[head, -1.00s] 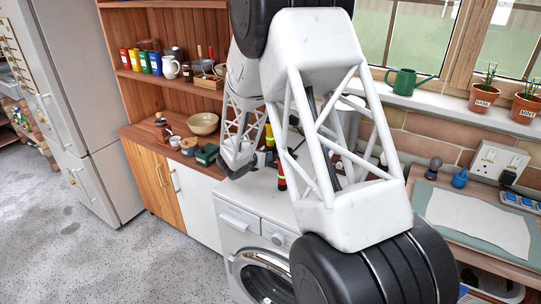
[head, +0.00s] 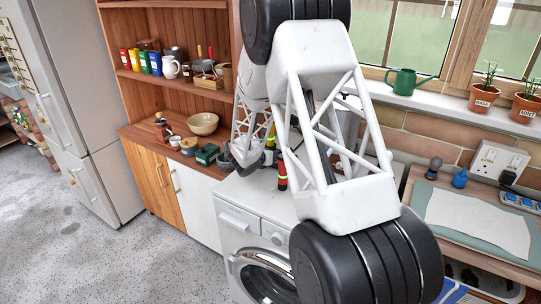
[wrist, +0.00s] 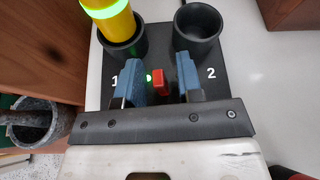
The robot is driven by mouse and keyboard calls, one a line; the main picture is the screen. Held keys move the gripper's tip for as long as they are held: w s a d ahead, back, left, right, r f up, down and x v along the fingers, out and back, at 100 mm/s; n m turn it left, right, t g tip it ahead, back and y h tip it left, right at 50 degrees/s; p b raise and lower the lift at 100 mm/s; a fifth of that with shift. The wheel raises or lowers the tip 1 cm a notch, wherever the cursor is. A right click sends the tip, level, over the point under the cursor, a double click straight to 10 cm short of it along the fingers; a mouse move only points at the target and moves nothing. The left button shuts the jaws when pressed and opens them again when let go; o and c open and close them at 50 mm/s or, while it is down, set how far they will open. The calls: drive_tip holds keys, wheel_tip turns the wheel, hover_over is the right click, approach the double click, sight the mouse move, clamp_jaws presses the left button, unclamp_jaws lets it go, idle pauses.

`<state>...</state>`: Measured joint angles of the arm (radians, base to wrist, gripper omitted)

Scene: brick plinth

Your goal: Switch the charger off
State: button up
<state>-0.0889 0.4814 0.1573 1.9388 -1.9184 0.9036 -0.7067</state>
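The charger (wrist: 167,46) is a black block with two round cups, marked 1 and 2, in the wrist view. A yellow torch (wrist: 112,22) with a glowing green band stands in cup 1. Cup 2 (wrist: 198,30) is empty. A red switch (wrist: 159,82) sits between the cups, with a small green light at its left. My gripper (wrist: 158,92) is open, its blue fingers on either side of the switch with gaps showing. How far above the charger the fingertips are, I cannot tell. In the head view my arm mostly hides the charger and gripper.
A red and black torch (head: 282,175) stands on the white washing machine (head: 250,200), close to my arm. A stone mortar (wrist: 28,125) lies left of the gripper. The wooden counter holds a bowl (head: 203,123) and jars. A wall socket (head: 497,162) is far right.

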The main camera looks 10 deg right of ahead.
clamp_jaws()
drive_tip(key=shift+s+d+m+t+y, duration=0.25)
drive_tip(key=shift+m+t+y, duration=0.25)
drive_tip(key=shift+m, duration=0.5)
drive_tip(key=shift+o, duration=0.6)
unclamp_jaws()
drive_tip(key=shift+v, duration=3.9)
